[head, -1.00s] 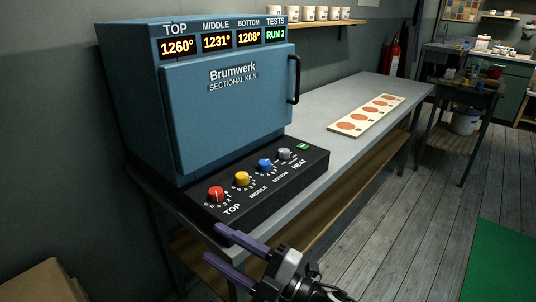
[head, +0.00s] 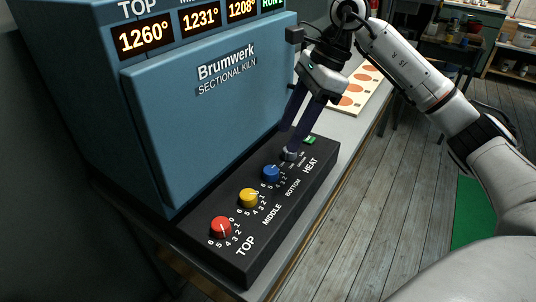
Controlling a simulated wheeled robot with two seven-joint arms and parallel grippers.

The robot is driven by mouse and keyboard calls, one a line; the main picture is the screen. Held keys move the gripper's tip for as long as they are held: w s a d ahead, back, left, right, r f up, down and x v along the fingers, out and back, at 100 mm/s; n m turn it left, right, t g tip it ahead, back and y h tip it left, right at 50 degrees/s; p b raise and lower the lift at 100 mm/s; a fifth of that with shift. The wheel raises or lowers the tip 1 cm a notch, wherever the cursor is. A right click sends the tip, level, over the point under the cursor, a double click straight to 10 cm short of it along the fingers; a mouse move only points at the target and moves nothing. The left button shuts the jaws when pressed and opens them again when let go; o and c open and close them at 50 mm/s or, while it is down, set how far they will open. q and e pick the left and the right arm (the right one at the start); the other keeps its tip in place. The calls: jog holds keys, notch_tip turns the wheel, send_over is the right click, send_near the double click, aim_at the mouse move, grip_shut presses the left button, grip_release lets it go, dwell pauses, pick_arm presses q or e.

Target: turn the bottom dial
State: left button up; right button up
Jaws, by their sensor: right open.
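The bottom dial is the blue knob (head: 271,173) on the black control panel (head: 250,262), third from the left end of the row. It stands clear in view, with a number scale beside it. My right gripper (head: 292,140) reaches down from the upper right with its two dark purple fingers apart. Its fingertips are over the grey HEAT knob (head: 290,155), just beyond the blue dial. One fingertip partly covers the grey knob; whether it touches it I cannot tell. My left gripper is out of view.
The red TOP knob (head: 221,227) and yellow MIDDLE knob (head: 249,198) sit nearer on the panel. The blue kiln (head: 210,120) stands close behind it, its door shut. A board with orange discs (head: 347,101) lies farther along the bench. The space in front of the panel is clear.

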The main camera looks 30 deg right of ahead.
aim_at(271, 169)
jog(key=x, duration=0.9)
jog(key=shift+s+a+f, duration=0.1)
jog(key=shift+a+f, duration=0.2)
jog(key=c, duration=1)
